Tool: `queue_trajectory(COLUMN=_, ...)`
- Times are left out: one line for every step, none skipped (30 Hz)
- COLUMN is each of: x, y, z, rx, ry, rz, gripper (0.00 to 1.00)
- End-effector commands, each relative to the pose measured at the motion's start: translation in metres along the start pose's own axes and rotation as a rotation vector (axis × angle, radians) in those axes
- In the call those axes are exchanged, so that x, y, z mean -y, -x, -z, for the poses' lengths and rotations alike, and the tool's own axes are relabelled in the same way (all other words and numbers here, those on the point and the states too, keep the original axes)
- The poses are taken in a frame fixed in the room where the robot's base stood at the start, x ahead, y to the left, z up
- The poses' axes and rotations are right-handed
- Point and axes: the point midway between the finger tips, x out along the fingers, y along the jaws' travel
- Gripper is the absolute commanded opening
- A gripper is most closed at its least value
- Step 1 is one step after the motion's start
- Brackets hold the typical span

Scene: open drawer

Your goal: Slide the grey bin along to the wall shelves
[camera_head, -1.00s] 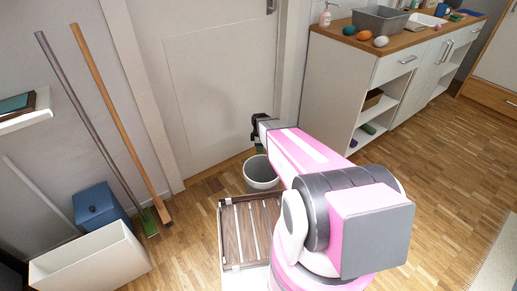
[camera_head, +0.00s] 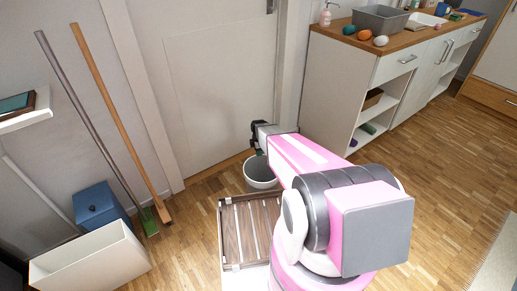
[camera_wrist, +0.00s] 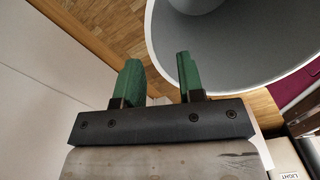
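The grey bin (camera_head: 261,181) stands upright on the floor in front of the door, partly hidden behind my arm. In the wrist view its pale rim and grey inside (camera_wrist: 235,50) fill the upper right. My gripper (camera_head: 258,152) is above the bin's rim in the head view. In the wrist view its two green fingers (camera_wrist: 158,72) are apart, with floor showing between them. The right finger overlaps the rim in the picture; I cannot tell whether they touch. A white wall shelf (camera_head: 25,119) with a dark-framed item on it is at the left edge.
A slatted wooden crate (camera_head: 229,232) stands close in front of the bin. A broom (camera_head: 108,130) and another pole lean on the left wall, near a blue box (camera_head: 97,205) and a cream box (camera_head: 95,262). The counter (camera_head: 340,80) stands right. Floor at right is open.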

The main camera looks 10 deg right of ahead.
Motion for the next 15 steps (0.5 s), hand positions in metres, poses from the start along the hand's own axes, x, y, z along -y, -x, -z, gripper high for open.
queue_trajectory(x=-0.001, y=-0.011, z=0.0, rx=0.0, ry=0.0, rz=0.002, gripper=0.35)
queue_trajectory(x=-0.002, y=-0.016, z=0.0, rx=0.0, ry=0.0, rz=0.003, gripper=0.35)
queue_trajectory(x=-0.002, y=-0.023, z=0.0, rx=0.0, ry=0.0, rz=0.002, gripper=0.35)
queue_trajectory(x=-0.002, y=-0.028, z=0.0, rx=0.0, ry=0.0, rz=0.002, gripper=0.35)
queue_trajectory(x=-0.002, y=-0.033, z=0.0, rx=0.0, ry=0.0, rz=0.002, gripper=0.35)
queue_trajectory(x=-0.001, y=-0.04, z=0.0, rx=0.0, ry=0.0, rz=0.002, gripper=0.35)
queue_trajectory(x=-0.001, y=-0.045, z=0.0, rx=0.0, ry=0.0, rz=0.002, gripper=0.35)
queue_trajectory(x=-0.001, y=-0.049, z=0.0, rx=0.0, ry=0.0, rz=0.002, gripper=0.35)
queue_trajectory(x=-0.001, y=-0.054, z=0.0, rx=0.0, ry=0.0, rz=0.002, gripper=0.35)
queue_trajectory(x=-0.001, y=-0.058, z=0.0, rx=0.0, ry=0.0, rz=0.002, gripper=0.35)
queue_trajectory(x=-0.001, y=-0.062, z=0.0, rx=0.0, ry=0.0, rz=0.001, gripper=0.35)
queue_trajectory(x=-0.001, y=-0.066, z=0.0, rx=0.0, ry=-0.001, rz=0.001, gripper=0.35)
queue_trajectory(x=-0.001, y=-0.069, z=0.0, rx=0.0, ry=-0.001, rz=0.001, gripper=0.35)
queue_trajectory(x=-0.001, y=-0.072, z=0.0, rx=0.0, ry=-0.001, rz=0.001, gripper=0.35)
queue_trajectory(x=-0.001, y=-0.075, z=0.0, rx=0.0, ry=-0.001, rz=0.001, gripper=0.35)
